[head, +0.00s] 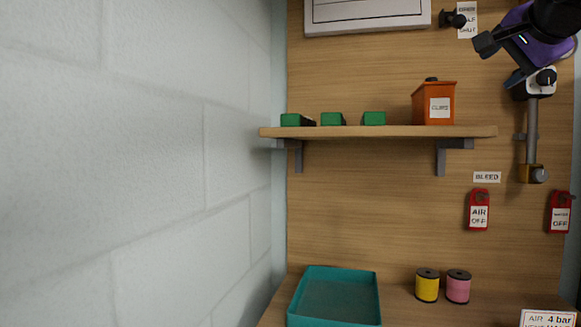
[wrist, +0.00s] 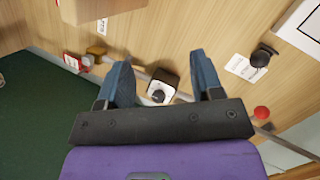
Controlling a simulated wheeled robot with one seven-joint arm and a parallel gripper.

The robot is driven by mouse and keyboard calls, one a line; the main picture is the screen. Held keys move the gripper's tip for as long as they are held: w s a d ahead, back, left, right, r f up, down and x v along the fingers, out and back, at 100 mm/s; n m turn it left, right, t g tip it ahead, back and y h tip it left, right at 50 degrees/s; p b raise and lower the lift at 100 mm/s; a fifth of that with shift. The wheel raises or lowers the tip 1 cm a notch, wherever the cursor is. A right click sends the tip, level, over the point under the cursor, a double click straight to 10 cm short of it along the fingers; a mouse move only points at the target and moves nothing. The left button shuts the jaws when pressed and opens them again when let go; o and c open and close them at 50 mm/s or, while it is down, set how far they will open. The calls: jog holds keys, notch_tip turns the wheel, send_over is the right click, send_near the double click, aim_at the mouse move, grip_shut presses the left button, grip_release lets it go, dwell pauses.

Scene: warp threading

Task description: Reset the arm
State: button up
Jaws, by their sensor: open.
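My gripper (head: 499,62) is at the upper right of the head view, in front of the wooden back panel (head: 370,210). In the wrist view my gripper (wrist: 162,70) has its two blue-grey fingers spread wide, with nothing held between them. A white fitting with a black knob (wrist: 158,93) shows in the gap between the fingers, beyond them. In the head view this fitting (head: 541,82) sits on top of a grey vertical pipe, just below and right of the fingers. How far the fingers are from it is hard to tell.
A wooden shelf (head: 380,132) holds green boxes and an orange clips bin (head: 433,104). Red tags (head: 478,210) hang at right. Below are a teal tray (head: 336,270), a yellow spool (head: 427,286) and a pink spool (head: 458,287). A block wall (head: 130,160) fills the left.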

jog(key=s+a+f+n+g, duration=0.3)
jog(key=s+f, duration=0.3)
jog(key=f, duration=0.5)
jog(key=s+a+f+n+g+y, duration=0.1)
jog(key=s+f+n, duration=0.5)
jog(key=f, duration=0.6)
jog(key=s+a+f+n+g, duration=0.4)
jog(key=s+f, duration=0.3)
jog(key=f, duration=0.5)
jog(key=shift+s+a+n+g, duration=0.15)
jog(key=shift+a+n+g, duration=0.25)
jog(key=shift+g, duration=0.1)
